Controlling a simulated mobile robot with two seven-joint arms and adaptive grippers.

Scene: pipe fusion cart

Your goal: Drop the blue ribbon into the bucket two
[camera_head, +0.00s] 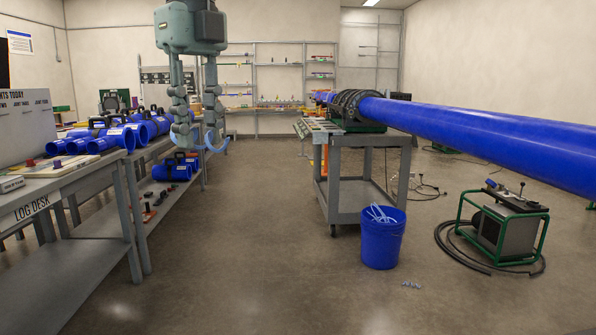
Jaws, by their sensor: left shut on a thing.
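My left gripper (198,138) hangs pointing down from the top left of the head view, over the aisle beside the left shelving. Part of the ribbon is hidden by the fingers. A blue bucket (383,242) stands on the floor right of centre, in front of the grey cart. Pale curled strips (379,213) show at its mouth. The gripper is well to the left of the bucket. I cannot read a number on it. My right gripper is not in view.
A grey cart (347,199) carries a pipe clamp machine (356,108) with a long blue pipe (480,132) reaching right. A green-framed unit (503,228) with a hose stands at right. The log desk (38,203) lines the left. The middle floor is clear.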

